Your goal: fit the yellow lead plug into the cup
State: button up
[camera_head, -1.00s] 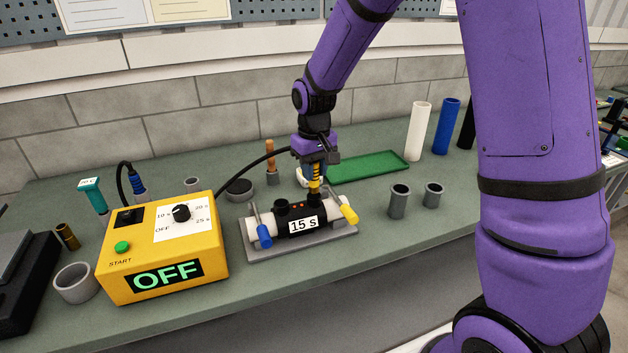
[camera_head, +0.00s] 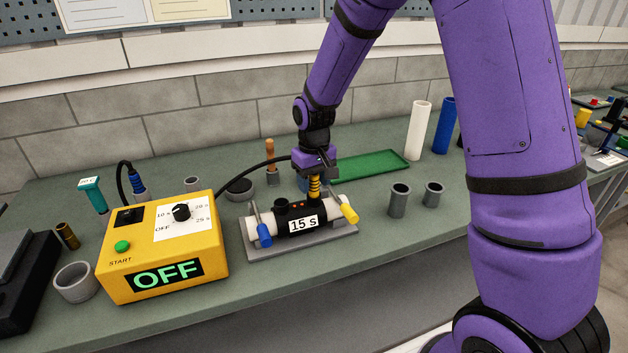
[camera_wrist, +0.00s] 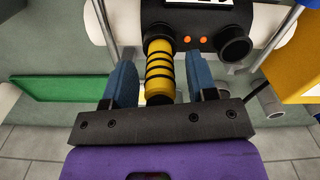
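In the wrist view the plug (camera_wrist: 159,65) lies between my gripper's two blue fingers (camera_wrist: 161,85), with a gap on each side. My gripper (camera_head: 315,172) is open, just above and around the plug's upper part. The other cup (camera_wrist: 235,46) on the sleeve is empty. The sleeve is labelled 15 s and joins white pipe in a grey clamp base (camera_head: 300,243).
A yellow control box (camera_head: 165,250) reading OFF stands left, with a black cable behind it. A green tray (camera_head: 370,166) lies behind right. Grey cups (camera_head: 399,200) stand right, with white (camera_head: 418,128) and blue tubes (camera_head: 445,128) beyond. The front bench strip is clear.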

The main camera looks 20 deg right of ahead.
notch_tip(320, 180, up, 12)
jog(key=shift+r, duration=0.25)
dwell(0.4)
jog(key=s+d+r+t, duration=0.1)
jog(key=s+r, duration=0.3)
jog(key=s, duration=0.5)
jog(key=s+d+r+m+t, duration=0.1)
jog(key=s+d+r+t, duration=0.1)
jog(key=s, duration=0.8)
jog(key=s+d+r+m+t, duration=0.1)
jog(key=s+d+r, duration=0.3)
jog(key=s, duration=0.6)
notch_tip(320, 180, up, 3)
jog(key=shift+s+f+t, duration=0.1)
jog(key=shift+s+t, duration=0.1)
jog(key=shift+t, duration=0.5)
